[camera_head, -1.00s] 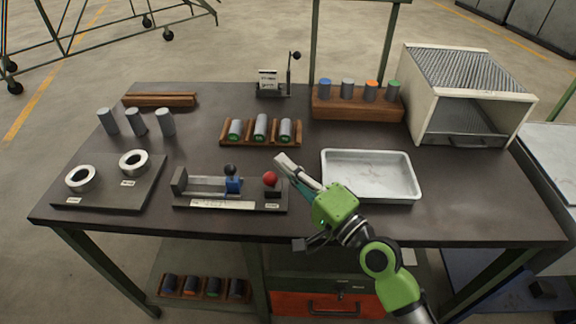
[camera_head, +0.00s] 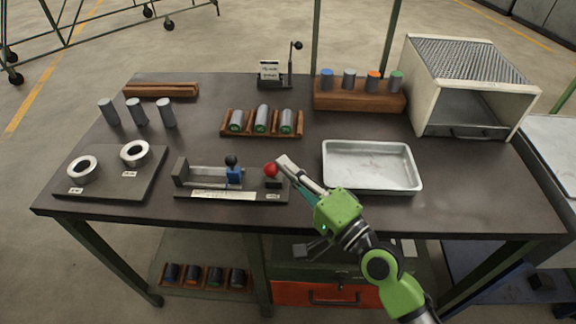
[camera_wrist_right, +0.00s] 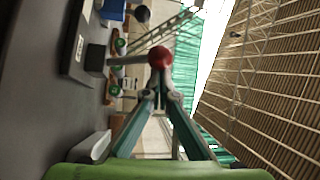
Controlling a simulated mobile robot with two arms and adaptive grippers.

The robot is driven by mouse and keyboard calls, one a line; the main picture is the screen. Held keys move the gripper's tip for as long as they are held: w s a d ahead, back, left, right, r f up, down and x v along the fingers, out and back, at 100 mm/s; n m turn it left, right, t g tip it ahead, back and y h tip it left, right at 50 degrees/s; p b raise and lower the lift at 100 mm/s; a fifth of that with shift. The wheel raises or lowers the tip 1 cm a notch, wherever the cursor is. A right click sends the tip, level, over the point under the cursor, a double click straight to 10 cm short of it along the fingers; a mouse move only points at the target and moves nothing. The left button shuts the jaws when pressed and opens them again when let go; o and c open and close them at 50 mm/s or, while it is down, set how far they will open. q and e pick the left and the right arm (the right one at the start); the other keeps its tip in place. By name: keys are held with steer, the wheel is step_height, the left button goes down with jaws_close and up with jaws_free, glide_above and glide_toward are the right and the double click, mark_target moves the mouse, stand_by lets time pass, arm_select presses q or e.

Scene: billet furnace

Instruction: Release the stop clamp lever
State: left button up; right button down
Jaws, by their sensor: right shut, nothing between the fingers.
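A dark fixture (camera_head: 205,192) with a pale scale strip lies at the table's front. A lever with a red ball knob (camera_head: 271,170) stands at its right end; I take this as the stop clamp lever. A blue block (camera_head: 235,175) with a black knob (camera_head: 231,160) sits mid-fixture. My right gripper (camera_head: 283,163) is shut and empty, just right of the red knob. In the right wrist view the red knob (camera_wrist_right: 160,57) is directly beyond the shut fingertips (camera_wrist_right: 163,82), its stem running left. I cannot tell whether they touch. My left gripper is out of view.
A metal tray (camera_head: 372,188) stands right of my right gripper. Behind the fixture is a wooden rack (camera_head: 261,135) of cylinders. A plate with rings (camera_head: 112,178) lies left. A furnace-like box (camera_head: 470,85) stands back right. Bare table lies between rack and fixture.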

steer(key=shift+a+f, duration=0.1)
steer(key=v, duration=1.2)
stand_by(0.7)
